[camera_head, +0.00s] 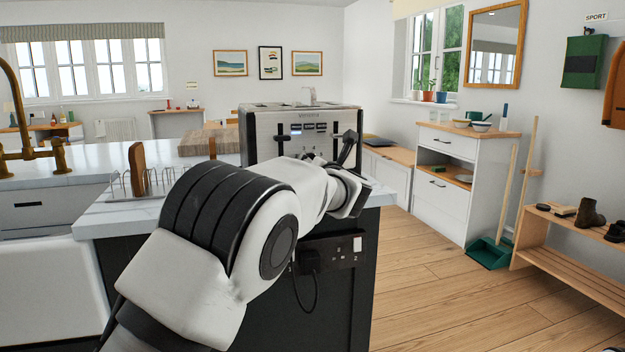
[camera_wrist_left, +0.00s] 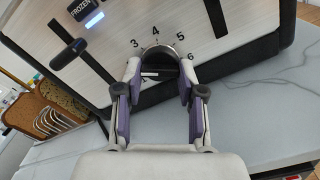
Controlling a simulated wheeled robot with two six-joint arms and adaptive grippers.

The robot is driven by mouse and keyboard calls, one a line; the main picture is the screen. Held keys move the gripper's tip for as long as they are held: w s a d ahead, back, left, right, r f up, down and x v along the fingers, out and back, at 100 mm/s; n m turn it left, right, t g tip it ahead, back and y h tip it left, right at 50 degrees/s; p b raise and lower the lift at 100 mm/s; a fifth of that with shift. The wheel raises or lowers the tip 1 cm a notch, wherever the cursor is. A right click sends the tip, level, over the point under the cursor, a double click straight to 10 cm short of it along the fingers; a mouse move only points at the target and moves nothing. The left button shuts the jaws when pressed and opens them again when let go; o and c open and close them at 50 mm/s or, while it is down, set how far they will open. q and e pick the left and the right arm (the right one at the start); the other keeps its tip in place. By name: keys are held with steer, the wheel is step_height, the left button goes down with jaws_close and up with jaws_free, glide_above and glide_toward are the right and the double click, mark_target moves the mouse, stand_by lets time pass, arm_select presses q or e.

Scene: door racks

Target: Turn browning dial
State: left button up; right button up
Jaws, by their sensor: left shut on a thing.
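The toaster (camera_head: 300,128) is a metal and black appliance on the counter in the head view. In the left wrist view its front panel (camera_wrist_left: 120,45) shows numbers around the browning dial (camera_wrist_left: 160,54), a dark round knob with a bright rim. My left gripper (camera_wrist_left: 160,84) is shut on the dial, one finger on each side, and hides part of it. A lit button marked FROZEN (camera_wrist_left: 94,20) and a dark lever (camera_wrist_left: 69,54) are also on the panel. In the head view my left arm covers the dial. My right gripper is not in view.
A socket panel (camera_head: 340,250) is on the counter's dark side. Wood floor (camera_head: 440,300) lies open at right.

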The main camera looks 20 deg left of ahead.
mark_target(307, 119)
arm_select(q)
steer(key=shift+r+n+b, duration=0.1)
steer(key=shift+n+b, duration=0.65)
steer(key=shift+n, duration=0.15)
steer(key=o, duration=1.2)
steer(key=shift+c, duration=0.2)
step_height(307, 119, up, 10)
